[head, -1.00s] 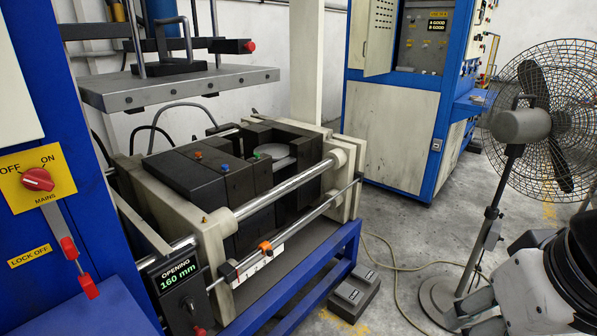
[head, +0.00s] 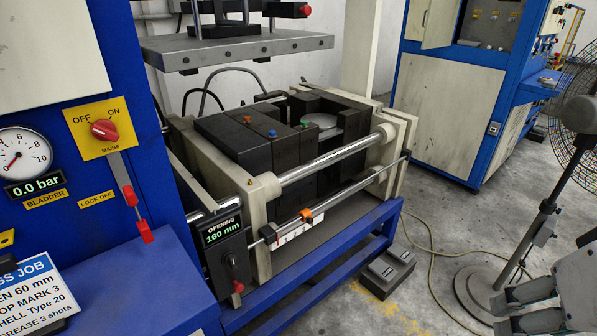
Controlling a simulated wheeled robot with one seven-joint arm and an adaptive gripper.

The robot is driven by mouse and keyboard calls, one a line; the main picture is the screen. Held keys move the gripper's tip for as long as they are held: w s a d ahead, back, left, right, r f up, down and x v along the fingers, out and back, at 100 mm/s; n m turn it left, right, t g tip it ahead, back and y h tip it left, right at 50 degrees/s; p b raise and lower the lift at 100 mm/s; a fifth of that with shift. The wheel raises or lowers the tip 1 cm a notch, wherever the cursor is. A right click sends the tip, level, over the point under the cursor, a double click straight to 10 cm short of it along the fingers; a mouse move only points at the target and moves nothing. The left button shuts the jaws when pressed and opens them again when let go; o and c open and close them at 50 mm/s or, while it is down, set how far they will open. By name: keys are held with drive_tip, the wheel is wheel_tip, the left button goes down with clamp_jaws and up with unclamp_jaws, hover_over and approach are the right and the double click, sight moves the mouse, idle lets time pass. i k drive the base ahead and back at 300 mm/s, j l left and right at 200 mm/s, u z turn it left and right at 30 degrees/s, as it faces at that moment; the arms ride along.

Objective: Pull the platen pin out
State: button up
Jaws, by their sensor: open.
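The grey platen (head: 240,46) hangs level at the top of the head view, above and behind the press frame. A dark horizontal bar with a red end (head: 304,10) sits just over the platen's right side; it looks like the platen pin, and it sits in place. The bar's left part is partly hidden by the posts. My gripper (head: 492,312) is at the lower right corner, open and empty, its two pale fingers pointing left. It is far from the platen and the bar and touches nothing; part of it is cut off by the frame edge.
The press frame with steel rods (head: 330,163) and dark blocks stands between my gripper and the platen. A blue control panel (head: 80,195) fills the left. A fan (head: 585,110) stands at right, near my gripper. A foot pedal (head: 387,272) and cable lie on the floor.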

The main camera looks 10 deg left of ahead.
sight(238, 287)
drive_tip(key=l+u, duration=0.2)
drive_tip(key=u, duration=0.2)
drive_tip(key=k+l+u, duration=0.1)
drive_tip(key=u, duration=0.3)
drive_tip(key=k+l+u, duration=0.15)
drive_tip(key=u, duration=0.3)
